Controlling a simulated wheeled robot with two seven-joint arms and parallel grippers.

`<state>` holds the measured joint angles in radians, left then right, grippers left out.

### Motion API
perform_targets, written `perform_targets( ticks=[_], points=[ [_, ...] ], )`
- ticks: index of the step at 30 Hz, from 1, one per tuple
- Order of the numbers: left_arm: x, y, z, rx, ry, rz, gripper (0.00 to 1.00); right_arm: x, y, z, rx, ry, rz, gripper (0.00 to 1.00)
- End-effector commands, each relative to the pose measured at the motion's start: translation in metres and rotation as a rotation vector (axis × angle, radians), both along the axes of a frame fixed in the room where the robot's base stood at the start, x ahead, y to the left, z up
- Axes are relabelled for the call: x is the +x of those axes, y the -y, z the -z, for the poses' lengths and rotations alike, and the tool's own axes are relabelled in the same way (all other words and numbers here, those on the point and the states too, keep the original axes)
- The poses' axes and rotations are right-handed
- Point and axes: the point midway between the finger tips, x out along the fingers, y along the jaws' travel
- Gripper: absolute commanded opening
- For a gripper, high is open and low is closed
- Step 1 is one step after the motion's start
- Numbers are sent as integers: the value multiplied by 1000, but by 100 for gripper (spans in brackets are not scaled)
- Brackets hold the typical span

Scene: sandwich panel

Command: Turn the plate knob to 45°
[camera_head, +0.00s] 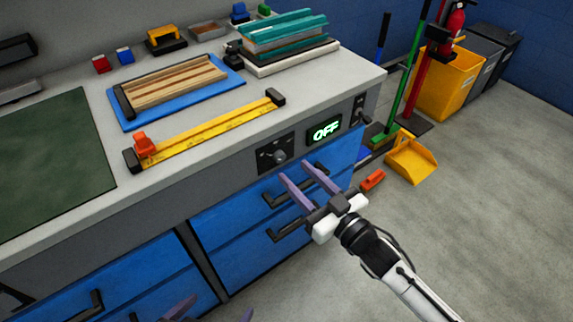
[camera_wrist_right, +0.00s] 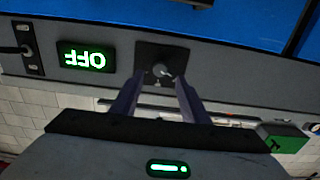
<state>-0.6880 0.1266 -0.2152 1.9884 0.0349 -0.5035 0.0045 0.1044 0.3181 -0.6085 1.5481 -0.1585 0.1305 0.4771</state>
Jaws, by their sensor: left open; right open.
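The plate knob (camera_head: 279,155) is a small round grey knob on a dark square plate in the front panel of the bench. It shows close up in the right wrist view (camera_wrist_right: 162,71), with a light pointer mark. My right gripper (camera_head: 295,172) is open, its two purple fingers pointing at the panel just in front of and below the knob. In the right wrist view the knob lies between the fingertips (camera_wrist_right: 158,82); contact cannot be told. A display (camera_head: 324,130) beside the knob reads OFF in green. My left gripper (camera_head: 210,313) is open, only partly visible at the bottom edge.
Blue drawers with black handles (camera_head: 282,198) lie below the panel. A switch (camera_head: 358,110) sits right of the display. The worktop holds a yellow clamp bar (camera_head: 205,133), a blue tray (camera_head: 116,104) with wood strips, and stacked teal panels (camera_head: 285,35). Open floor lies to the right.

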Motion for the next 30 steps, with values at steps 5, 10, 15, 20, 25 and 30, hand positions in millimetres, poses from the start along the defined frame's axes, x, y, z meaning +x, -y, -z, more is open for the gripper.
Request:
perform_targets(
  ticks=[5, 10, 15, 20, 25, 30],
  points=[
    [1, 0, 2, 1, 3, 0, 100, 25, -19, 0, 0, 0, 1, 41],
    [2, 0, 2, -1, 7, 0, 100, 38, -28, 1, -1, -1, 1, 41],
    [3, 1, 0, -2, 10, 0, 100, 41, -30, 1, -1, -2, 1, 41],
    [3, 1, 0, -2, 10, 0, 100, 41, -30, 1, -1, -2, 1, 41],
    [4, 1, 0, -2, 11, 0, 100, 41, -30, 1, -1, -2, 1, 14],
    [4, 1, 1, -1, 9, 0, 100, 41, -30, 1, 0, -2, 1, 0]
  ],
)
